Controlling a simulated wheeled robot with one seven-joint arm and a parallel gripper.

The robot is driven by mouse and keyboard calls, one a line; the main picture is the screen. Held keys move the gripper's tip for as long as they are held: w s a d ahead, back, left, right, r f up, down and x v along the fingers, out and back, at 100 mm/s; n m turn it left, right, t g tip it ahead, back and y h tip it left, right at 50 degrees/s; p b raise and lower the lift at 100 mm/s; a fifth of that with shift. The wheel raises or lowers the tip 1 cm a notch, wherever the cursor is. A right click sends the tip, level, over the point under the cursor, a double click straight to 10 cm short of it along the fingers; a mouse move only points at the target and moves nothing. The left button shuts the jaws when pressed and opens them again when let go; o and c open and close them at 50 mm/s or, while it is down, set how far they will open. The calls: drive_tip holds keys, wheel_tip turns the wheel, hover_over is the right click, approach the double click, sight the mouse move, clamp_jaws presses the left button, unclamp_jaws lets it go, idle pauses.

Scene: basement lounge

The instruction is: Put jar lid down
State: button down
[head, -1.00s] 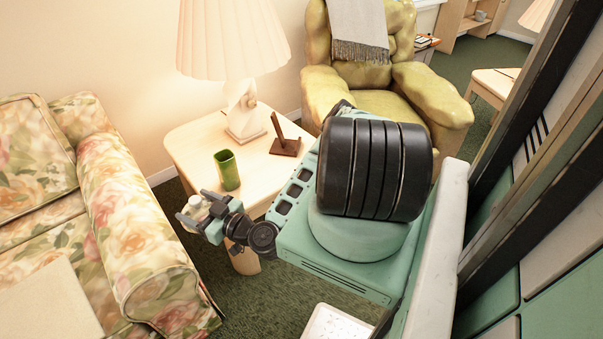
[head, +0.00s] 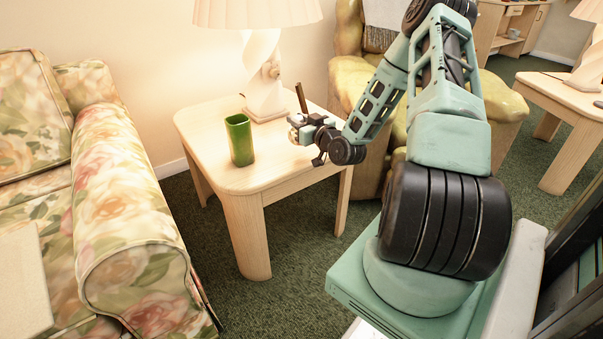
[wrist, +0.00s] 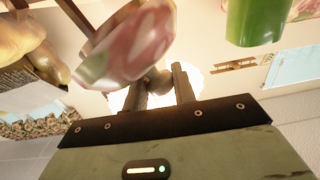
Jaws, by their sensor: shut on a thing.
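My gripper (head: 304,128) is shut on the jar lid and holds it over the near right part of the wooden side table (head: 215,170). In the wrist view, the fingers (wrist: 158,88) pinch what looks like a small knob, and the lid (wrist: 135,42) shows a pink, white and green pattern. In the head view the lid is small and pale at the fingertips. I cannot tell whether it touches the table.
A green square cup (head: 240,140) stands on the table left of my gripper. A lamp (head: 264,75) stands at the back. A brown stand's upright (head: 301,97) shows behind my gripper. A floral sofa (head: 120,210) is at left. The table's front left is clear.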

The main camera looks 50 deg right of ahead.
drive_tip(key=shift+w+d+r+b, duration=0.15)
drive_tip(key=shift+d+b, duration=0.1)
drive_tip(key=shift+d, duration=0.15)
drive_tip(key=shift+w+d+r+b, duration=0.1)
drive_tip(key=shift+d+r+b, duration=0.1)
drive_tip(key=shift+d, duration=0.15)
drive_tip(key=r+p, duration=0.3)
drive_tip(key=shift+s+d, duration=0.2)
drive_tip(key=shift+d, duration=0.1)
wheel_tip(320, 180, down, 10)
drive_tip(key=shift+r+b, duration=0.15)
drive_tip(key=shift+b, duration=1)
drive_tip(key=c, duration=1.1)
unclamp_jaws()
